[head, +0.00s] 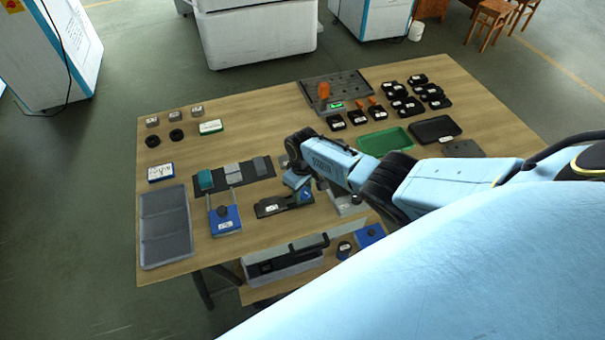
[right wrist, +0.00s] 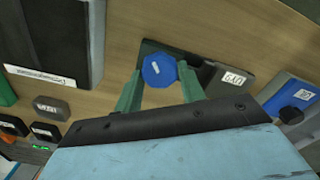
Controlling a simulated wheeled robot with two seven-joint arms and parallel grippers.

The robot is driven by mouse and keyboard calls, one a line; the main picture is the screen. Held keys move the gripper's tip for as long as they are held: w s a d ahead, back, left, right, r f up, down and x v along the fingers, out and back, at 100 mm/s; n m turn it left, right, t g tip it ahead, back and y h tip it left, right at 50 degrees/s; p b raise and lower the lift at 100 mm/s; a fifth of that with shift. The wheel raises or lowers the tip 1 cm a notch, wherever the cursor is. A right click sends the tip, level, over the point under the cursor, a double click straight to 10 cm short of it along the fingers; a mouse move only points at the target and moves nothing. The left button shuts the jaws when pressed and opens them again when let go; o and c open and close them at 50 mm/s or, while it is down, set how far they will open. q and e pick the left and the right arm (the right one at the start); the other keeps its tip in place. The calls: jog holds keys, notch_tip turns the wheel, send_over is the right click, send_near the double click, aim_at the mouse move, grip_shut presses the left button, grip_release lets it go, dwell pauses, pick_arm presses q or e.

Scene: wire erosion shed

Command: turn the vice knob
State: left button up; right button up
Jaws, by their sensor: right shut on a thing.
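The vice knob (right wrist: 157,68) is a blue, many-sided cap with a white mark, seen in the right wrist view. The green fingers of my right gripper (right wrist: 162,76) stand on either side of it and are shut on it. In the head view my right gripper (head: 297,184) reaches down from the right over the dark vice (head: 268,208), which lies flat on the table. There the gripper mostly hides the knob. A dark grey labelled part (right wrist: 226,78) shows beside the knob in the right wrist view. My left gripper is not in view.
A blue labelled block (head: 226,221) and a grey tray (head: 165,250) are left of the vice. A black mat (head: 263,186) with grey and teal blocks lies behind it. A green tray (head: 385,141) and several black parts (head: 404,104) are at the back right.

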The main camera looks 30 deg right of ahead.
aim_at(303, 191)
jog(key=shift+d+m, duration=0.1)
jog(key=shift+m, duration=0.7)
jog(key=o, duration=1)
jog(key=shift+c, duration=0.2)
notch_tip(303, 191, up, 13)
jog(key=p, duration=0.5)
jog(key=shift+r, duration=0.2)
